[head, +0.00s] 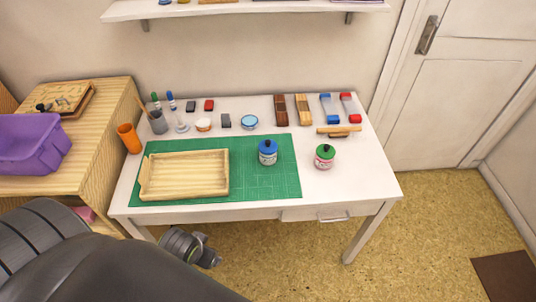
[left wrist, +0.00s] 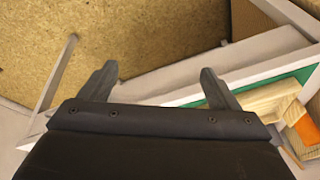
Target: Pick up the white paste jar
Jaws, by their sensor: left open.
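A small, low white jar (head: 203,125) with an orange-brown band stands at the back of the white table, left of a round blue-topped tin (head: 250,121). It looks like the paste jar, but it is too small to be sure. A blue-lidded jar (head: 268,153) stands on the green mat, and a green-lidded jar (head: 325,157) stands right of the mat. My left gripper (left wrist: 160,88) is open and empty in the left wrist view, pointing at floor and table edge. My left arm is low, in front of the table, in the head view. My right gripper is out of view.
A wooden tray (head: 184,193) lies on the green mat (head: 282,185). A purple bin (head: 30,145) is on the side cabinet. The table's front right is clear.

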